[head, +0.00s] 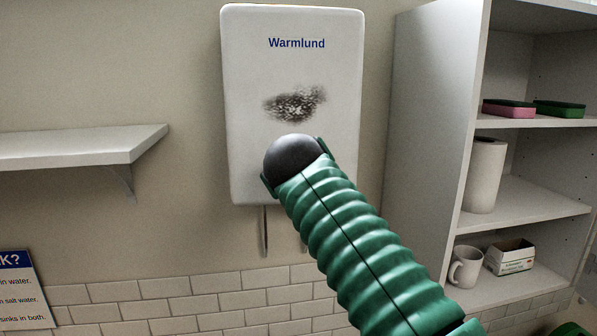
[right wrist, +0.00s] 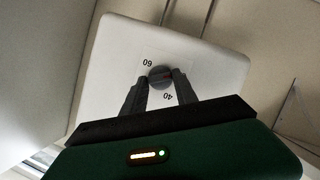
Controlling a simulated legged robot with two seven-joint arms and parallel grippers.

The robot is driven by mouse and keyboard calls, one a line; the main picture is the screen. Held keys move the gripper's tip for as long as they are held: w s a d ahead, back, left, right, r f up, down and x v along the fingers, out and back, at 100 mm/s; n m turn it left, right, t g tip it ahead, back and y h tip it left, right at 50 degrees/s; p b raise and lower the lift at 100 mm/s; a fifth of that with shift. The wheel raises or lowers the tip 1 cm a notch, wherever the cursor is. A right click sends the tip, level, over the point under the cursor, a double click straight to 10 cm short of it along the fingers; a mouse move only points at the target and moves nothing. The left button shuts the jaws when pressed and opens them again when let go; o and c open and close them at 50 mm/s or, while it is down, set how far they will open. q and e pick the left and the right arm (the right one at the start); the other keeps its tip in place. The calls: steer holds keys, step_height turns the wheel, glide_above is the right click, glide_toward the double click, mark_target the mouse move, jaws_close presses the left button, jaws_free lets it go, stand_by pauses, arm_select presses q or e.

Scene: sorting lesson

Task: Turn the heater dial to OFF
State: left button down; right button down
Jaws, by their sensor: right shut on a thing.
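The white Warmlund heater (head: 245,100) hangs on the wall in the head view, with a dark sooty smudge (head: 295,104) on its front. My right arm reaches to its lower part and hides the dial and the gripper there. In the right wrist view the heater (right wrist: 115,50) appears upside down. My right gripper (right wrist: 160,84) is shut on the dial, one finger on each side. No OFF label is readable. My left gripper is in neither view.
Pipes (head: 263,232) run down below the heater. A wall shelf (head: 80,147) juts out at left. A shelf unit (head: 430,130) at right holds sponges (head: 508,109), a paper roll (head: 484,175), a mug (head: 466,267) and a small box (head: 510,257). A sign (head: 22,290) stands at lower left.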

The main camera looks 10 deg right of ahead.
steer(key=shift+a+f, duration=0.1)
steer(key=shift+f, duration=0.3)
steer(key=c, duration=1)
jaws_free()
steer(key=shift+r, duration=0.1)
steer(key=shift+c, duration=0.2)
steer(key=shift+o, duration=0.4)
steer(key=shift+w, duration=0.15)
steer(key=shift+r, duration=0.1)
steer(key=b+v, duration=0.5)
steer(key=v, duration=1.1)
steer(key=shift+s, duration=0.3)
